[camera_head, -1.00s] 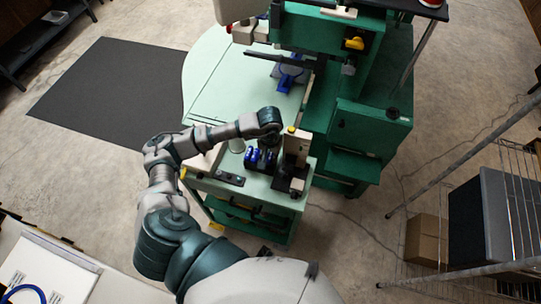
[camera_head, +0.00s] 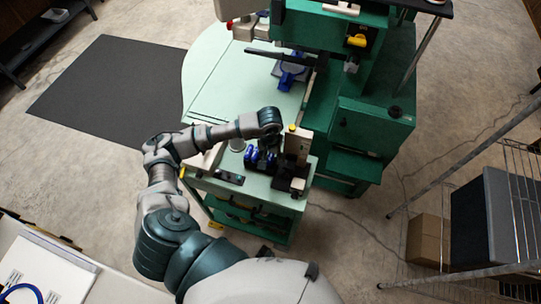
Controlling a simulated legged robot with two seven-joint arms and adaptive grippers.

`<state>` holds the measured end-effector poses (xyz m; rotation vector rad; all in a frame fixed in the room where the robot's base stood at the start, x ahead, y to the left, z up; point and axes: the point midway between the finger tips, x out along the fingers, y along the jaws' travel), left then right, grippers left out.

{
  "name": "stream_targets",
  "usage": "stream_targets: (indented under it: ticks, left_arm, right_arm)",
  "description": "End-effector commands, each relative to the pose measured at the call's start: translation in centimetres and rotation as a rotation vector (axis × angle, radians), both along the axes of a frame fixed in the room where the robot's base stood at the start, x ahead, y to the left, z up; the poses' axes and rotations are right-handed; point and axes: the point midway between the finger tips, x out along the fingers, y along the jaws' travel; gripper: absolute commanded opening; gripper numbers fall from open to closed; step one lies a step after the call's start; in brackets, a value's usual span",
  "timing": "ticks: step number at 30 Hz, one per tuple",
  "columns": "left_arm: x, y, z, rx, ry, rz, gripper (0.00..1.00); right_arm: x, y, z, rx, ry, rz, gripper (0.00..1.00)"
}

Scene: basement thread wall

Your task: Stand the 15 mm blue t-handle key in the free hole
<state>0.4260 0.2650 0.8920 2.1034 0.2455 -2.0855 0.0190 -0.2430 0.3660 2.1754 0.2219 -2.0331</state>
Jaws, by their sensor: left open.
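Several blue handles (camera_head: 250,155) stand close together on the small green cabinet top, in front of the large machine. They are small in the head view, and I cannot tell which is the 15 mm t-handle key. My left gripper (camera_head: 267,148) points down over the cabinet top, right beside the blue handles. It is open, but its fingertips are dark and partly hidden by my wrist, so contact with a handle cannot be made out. The free hole cannot be made out. My right gripper is not in view.
A beige upright block (camera_head: 297,145) on a black base stands just right of my left gripper. A dark flat item (camera_head: 229,178) lies at the cabinet's front left. The green machine (camera_head: 350,130) rises behind. A wire shelf with a cardboard box (camera_head: 428,240) stands at right.

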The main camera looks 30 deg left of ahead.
Motion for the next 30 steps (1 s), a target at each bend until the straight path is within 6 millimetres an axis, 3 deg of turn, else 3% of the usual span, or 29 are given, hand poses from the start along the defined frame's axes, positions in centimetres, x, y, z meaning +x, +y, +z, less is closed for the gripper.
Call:
stream_targets:
  ticks: [5,18,23,30]
  left_arm:
    - [0.1,0.0,1.4,-0.001,-0.003,0.0,0.48]
    - [0.1,0.1,10.3,-0.002,-0.004,0.0,0.48]
    - [0.1,0.2,11.7,-0.002,-0.001,0.0,0.48]
    - [0.0,0.2,11.9,-0.001,0.001,0.0,0.48]
  right_arm:
    - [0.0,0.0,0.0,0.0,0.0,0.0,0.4]
    - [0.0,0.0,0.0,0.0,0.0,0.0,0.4]
    - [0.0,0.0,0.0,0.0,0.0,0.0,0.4]
    - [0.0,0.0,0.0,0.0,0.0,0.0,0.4]
